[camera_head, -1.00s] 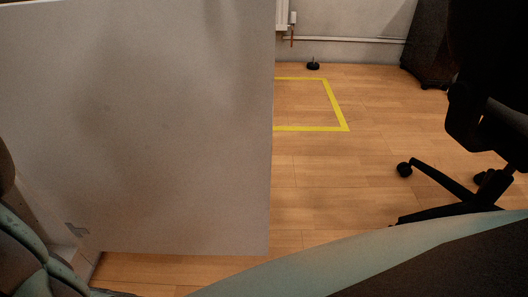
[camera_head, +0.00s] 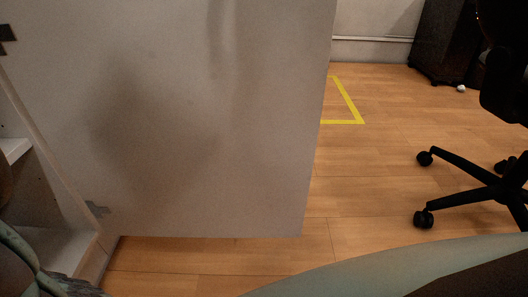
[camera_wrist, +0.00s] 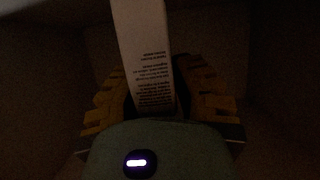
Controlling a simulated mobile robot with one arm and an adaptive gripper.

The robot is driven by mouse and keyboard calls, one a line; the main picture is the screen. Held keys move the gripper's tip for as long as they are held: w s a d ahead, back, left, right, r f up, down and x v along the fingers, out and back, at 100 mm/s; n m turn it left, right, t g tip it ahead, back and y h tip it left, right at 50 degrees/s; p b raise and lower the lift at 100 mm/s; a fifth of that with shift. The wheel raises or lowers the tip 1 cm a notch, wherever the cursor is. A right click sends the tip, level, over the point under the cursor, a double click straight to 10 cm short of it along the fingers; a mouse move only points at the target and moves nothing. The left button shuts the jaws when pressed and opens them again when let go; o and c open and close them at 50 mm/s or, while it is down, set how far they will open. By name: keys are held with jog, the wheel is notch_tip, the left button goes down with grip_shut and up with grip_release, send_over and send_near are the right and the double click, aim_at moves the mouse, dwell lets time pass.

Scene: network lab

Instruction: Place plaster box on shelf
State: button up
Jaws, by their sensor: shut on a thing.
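In the wrist view my gripper (camera_wrist: 165,108) has yellow ribbed fingers and is shut on the plaster box (camera_wrist: 144,45), a narrow white box with lines of dark print. The box stands up between the fingers and its top runs out of the picture. The surroundings there are dark, with dim walls around the gripper. In the head view the white shelf (camera_head: 62,248) shows at the left edge, with part of an inner board visible. Neither the box nor my gripper shows in the head view.
A large white open door (camera_head: 200,130) fills the middle left of the head view, hinged at the shelf unit. A black office chair (camera_head: 490,190) stands at the right. A dark cabinet (camera_head: 442,40) is at the back. Wooden floor with yellow tape (camera_head: 347,100) lies between.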

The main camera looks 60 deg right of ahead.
jog(key=shift+s+a+f, duration=0.1)
jog(key=shift+a+f, duration=0.1)
jog(key=shift+f, duration=0.2)
jog(key=o, duration=0.9)
jog(key=shift+c, duration=0.2)
